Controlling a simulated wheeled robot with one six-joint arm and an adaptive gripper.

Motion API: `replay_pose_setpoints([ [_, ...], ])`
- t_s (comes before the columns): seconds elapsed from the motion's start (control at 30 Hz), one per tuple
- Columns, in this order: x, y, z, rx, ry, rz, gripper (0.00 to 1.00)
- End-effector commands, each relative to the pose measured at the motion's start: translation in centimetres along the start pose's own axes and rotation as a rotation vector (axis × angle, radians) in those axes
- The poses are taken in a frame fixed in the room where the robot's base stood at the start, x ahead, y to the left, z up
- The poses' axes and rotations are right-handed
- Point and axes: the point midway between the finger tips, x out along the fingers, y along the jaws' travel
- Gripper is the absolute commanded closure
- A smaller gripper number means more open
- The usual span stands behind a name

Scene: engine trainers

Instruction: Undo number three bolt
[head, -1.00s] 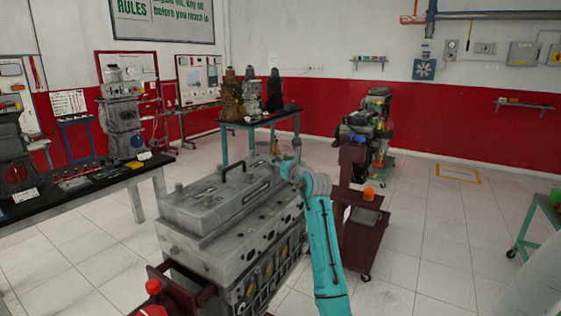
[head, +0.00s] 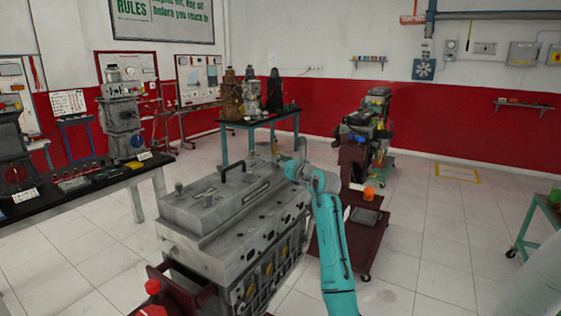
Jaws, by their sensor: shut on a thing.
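A grey engine (head: 215,225) stands in the middle of the head view on a dark red stand (head: 180,290). Its top cover has a black handle, round caps and a row of small dark bolts or holes (head: 262,217) along the right-hand ledge. I cannot tell which is number three. My turquoise arm comes up from the lower right, and my gripper (head: 292,170) is at the far right end of the engine top. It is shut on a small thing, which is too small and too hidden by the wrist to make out.
A dark red trolley (head: 352,240) with an orange cup (head: 369,194) stands just right of my arm. A black-topped bench (head: 85,190) with engine parts is at the left. A teal table (head: 260,122) stands behind. The tiled floor at the right is mostly clear.

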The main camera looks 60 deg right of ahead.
Motion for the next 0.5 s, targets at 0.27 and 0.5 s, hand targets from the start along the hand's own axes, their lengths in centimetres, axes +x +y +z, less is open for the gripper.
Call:
replay_pose_setpoints([
  [0.27,0.04,-0.76,0.04,0.002,0.001,0.204,1.0],
  [0.5,0.21,-1.1,0.07,0.002,0.001,0.423,1.0],
])
